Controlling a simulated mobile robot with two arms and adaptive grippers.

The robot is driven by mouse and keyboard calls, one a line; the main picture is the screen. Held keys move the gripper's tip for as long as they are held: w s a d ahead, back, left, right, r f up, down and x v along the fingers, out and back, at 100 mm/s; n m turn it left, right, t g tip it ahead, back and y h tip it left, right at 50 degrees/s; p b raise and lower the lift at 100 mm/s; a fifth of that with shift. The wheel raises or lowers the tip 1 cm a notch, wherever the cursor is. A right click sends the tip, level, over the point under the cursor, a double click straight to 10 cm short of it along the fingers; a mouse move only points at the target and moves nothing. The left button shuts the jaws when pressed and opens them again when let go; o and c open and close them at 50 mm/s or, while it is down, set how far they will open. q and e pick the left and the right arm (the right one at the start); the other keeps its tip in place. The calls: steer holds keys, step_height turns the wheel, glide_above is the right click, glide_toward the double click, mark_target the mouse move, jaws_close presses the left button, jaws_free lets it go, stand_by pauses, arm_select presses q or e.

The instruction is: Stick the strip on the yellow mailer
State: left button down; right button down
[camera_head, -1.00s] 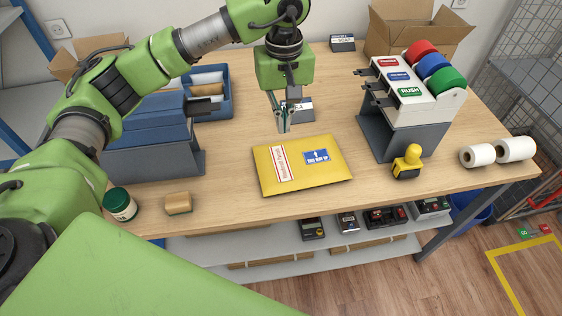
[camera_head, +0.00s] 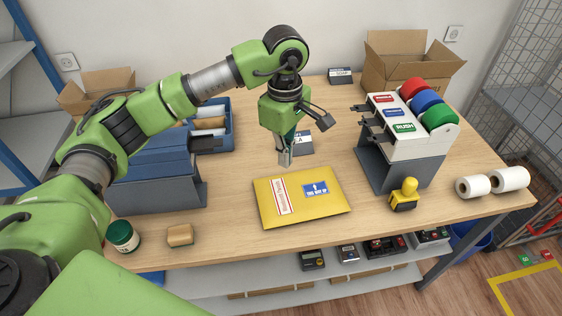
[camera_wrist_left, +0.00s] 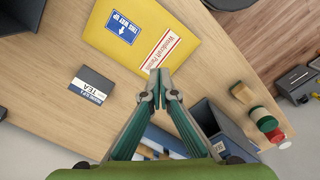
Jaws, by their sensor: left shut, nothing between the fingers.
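The yellow mailer (camera_head: 330,213) lies flat near the front middle of the counter. It bears a white-and-red printed strip (camera_head: 281,196) near its left edge and a blue "THIS WAY UP" label (camera_head: 315,189) beside it. Both also show on the mailer (camera_wrist_left: 107,52) in the left wrist view. My left gripper (camera_head: 285,161) is shut and empty, above the counter just behind the mailer's far edge. In the left wrist view its fingertips (camera_wrist_left: 157,78) meet close to the end of the printed strip (camera_wrist_left: 160,49). My right gripper is out of view.
A dispenser (camera_head: 420,144) with red, blue and green rolls stands on the right. A blue bin (camera_head: 218,127), green-lidded jar (camera_head: 122,237) and tan block (camera_head: 180,235) are left. A dark TEA box (camera_head: 300,143) stands behind the mailer.

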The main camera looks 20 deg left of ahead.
arm_select(q)
steer(key=n+p, duration=0.3)
steer(key=n, duration=0.6)
steer(key=n+p, duration=0.3)
steer(key=n, duration=2.7)
glide_above(281, 195)
step_height(281, 195, down, 11)
steer(key=shift+s+f, duration=0.1)
steer(key=shift+f+b, duration=1)
steer(key=shift+f, duration=0.5)
steer(key=shift+r, duration=0.15)
